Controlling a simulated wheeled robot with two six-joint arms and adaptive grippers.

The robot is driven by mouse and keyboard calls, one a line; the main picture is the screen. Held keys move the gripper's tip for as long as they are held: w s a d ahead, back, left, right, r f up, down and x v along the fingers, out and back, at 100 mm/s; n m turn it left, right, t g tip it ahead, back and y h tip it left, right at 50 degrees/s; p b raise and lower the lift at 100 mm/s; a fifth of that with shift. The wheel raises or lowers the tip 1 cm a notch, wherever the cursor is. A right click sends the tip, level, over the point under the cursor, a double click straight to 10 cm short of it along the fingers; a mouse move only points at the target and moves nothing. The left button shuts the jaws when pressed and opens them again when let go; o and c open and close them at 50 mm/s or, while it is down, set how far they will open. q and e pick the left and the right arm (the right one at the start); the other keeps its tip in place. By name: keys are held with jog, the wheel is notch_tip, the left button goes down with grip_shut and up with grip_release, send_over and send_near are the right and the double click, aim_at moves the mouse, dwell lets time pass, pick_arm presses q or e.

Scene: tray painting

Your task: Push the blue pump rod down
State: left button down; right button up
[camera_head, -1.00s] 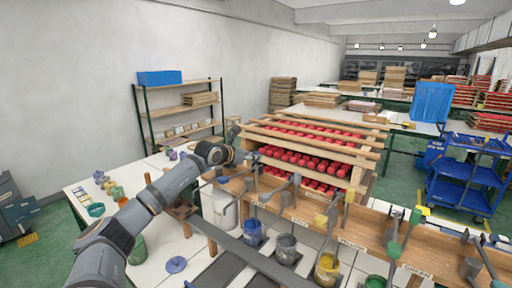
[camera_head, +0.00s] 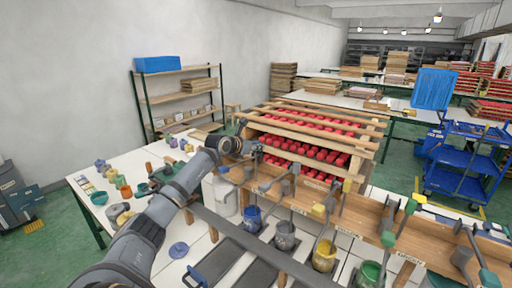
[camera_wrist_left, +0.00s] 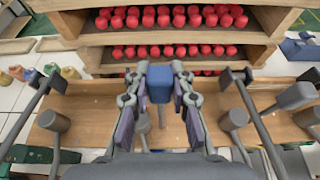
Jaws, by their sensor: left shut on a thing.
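In the left wrist view a blue block-shaped top (camera_wrist_left: 160,82), apparently that of the blue pump rod, sits between the two fingertips of my left gripper (camera_wrist_left: 160,90). The gripper is shut on it. In the head view my left gripper (camera_head: 250,152) is at the left end of the wooden pump board (camera_head: 345,208); there it and the arm largely hide the rod. A blue paint bucket (camera_head: 252,218) stands below the board close by. My right gripper is not in view.
Grey, yellow (camera_head: 320,210) and green (camera_head: 411,206) pump parts stand along the board to the right. A rack of red items (camera_head: 310,152) is just behind it. A grey paint bucket (camera_head: 285,236) and a yellow one (camera_head: 324,256) stand in front.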

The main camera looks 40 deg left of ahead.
aim_at(256, 154)
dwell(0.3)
pick_arm(q)
notch_tip(256, 154, down, 4)
jog(key=b, duration=0.3)
jog(key=shift+r, duration=0.1)
jog(key=c, duration=1.2)
grip_release()
jog(key=shift+o, duration=0.2)
jog(key=shift+r, duration=0.15)
